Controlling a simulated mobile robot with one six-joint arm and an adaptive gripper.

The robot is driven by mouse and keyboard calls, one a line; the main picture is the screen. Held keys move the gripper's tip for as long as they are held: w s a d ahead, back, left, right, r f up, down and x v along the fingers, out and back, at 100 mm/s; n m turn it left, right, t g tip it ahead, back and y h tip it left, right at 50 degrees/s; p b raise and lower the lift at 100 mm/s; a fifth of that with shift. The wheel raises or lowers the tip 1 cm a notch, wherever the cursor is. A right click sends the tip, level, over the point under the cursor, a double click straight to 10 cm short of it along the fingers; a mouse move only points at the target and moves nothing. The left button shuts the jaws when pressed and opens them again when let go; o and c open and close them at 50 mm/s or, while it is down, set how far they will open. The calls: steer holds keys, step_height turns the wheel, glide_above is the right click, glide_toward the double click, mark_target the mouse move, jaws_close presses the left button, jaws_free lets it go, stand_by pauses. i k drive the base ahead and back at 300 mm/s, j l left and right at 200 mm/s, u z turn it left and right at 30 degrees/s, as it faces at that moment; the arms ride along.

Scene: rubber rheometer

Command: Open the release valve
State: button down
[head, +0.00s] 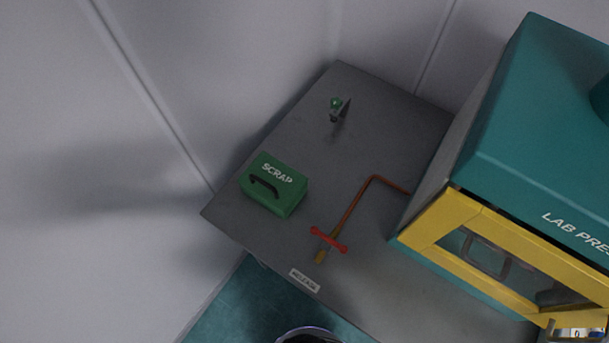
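The release valve has a red bar handle (329,240) on a brass body (321,256). It sits at the lower end of a copper pipe (354,205) in the middle of the head view. The handle lies crosswise to the pipe. A small label (304,280), apparently reading "RELEASE", is on the grey bench top in front of the valve. My gripper cannot be made out in this view, and nothing is seen touching the handle. A dark round shape with a bluish rim, cut off at the bottom edge, may be part of my arm.
A teal lab press (535,125) with a yellow-framed door (485,250) fills the right.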

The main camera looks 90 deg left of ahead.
mark_target(344, 249)
steer(key=u, duration=2.85)
